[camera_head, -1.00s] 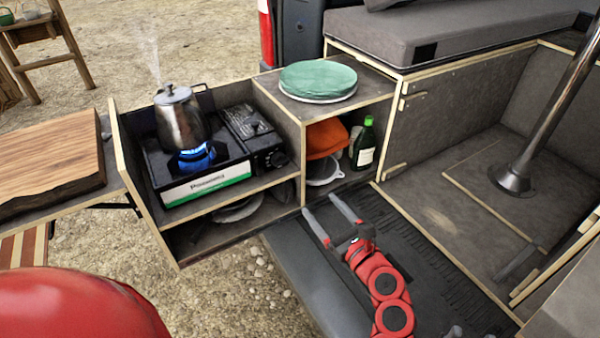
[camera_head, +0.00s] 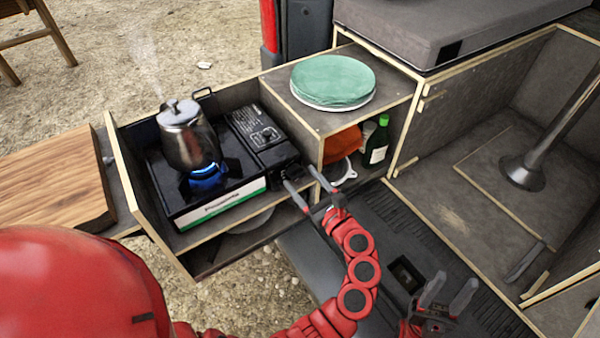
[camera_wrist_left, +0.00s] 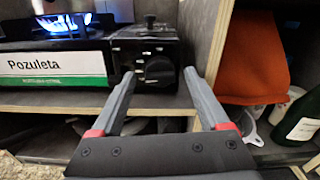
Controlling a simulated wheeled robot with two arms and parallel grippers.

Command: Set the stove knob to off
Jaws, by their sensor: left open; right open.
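The black stove (camera_head: 209,172) stands in the wooden drawer box with a blue flame lit under a steaming metal kettle (camera_head: 187,136). Its dark round stove knob (camera_wrist_left: 158,69) is on the front right panel; its setting cannot be read. My left gripper (camera_head: 299,177) is open in front of the knob. In the left wrist view, its fingers (camera_wrist_left: 159,76) appear on either side of the knob; contact cannot be made out. My right gripper (camera_head: 456,283) is open and empty above the dark van floor.
Below are an orange cloth (camera_head: 343,143) and a green bottle (camera_head: 377,143). A wooden board (camera_head: 55,180) lies at the left. The wooden divider (camera_head: 308,143) stands close to the knob's right.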

